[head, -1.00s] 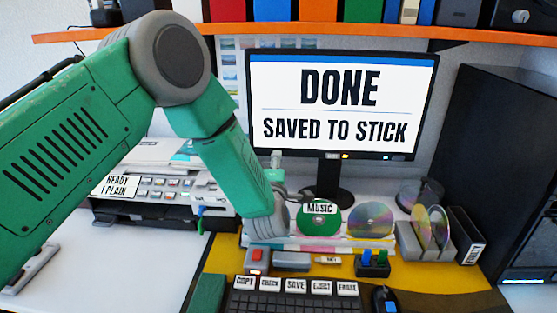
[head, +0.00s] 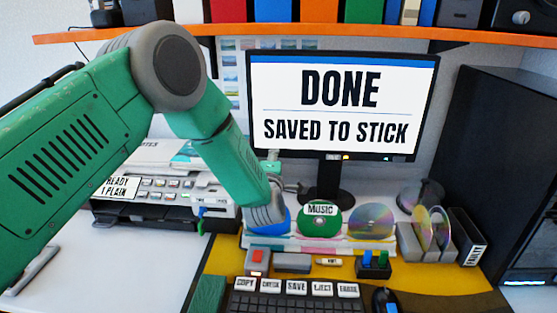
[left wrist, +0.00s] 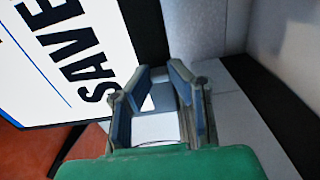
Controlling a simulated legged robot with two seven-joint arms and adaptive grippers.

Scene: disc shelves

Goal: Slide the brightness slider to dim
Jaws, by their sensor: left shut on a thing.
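The monitor (head: 340,105) reads "DONE, SAVED TO STICK". Small coloured marks sit on its lower bezel; I cannot make out a brightness slider for sure. My left gripper (head: 281,176) is behind my green forearm, by the monitor's lower left corner, with only part of it showing. In the left wrist view the two blue-grey fingers (left wrist: 160,75) stand a little apart beside the monitor's bottom edge (left wrist: 142,30). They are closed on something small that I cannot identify. My right gripper is in neither view.
A keyboard (head: 295,303) with labelled keys lies in front. Discs, one marked MUSIC (head: 320,222), stand on a white rack below the monitor. A printer (head: 160,190) is at the left, a black tower (head: 500,150) at the right. An orange shelf (head: 300,31) runs above.

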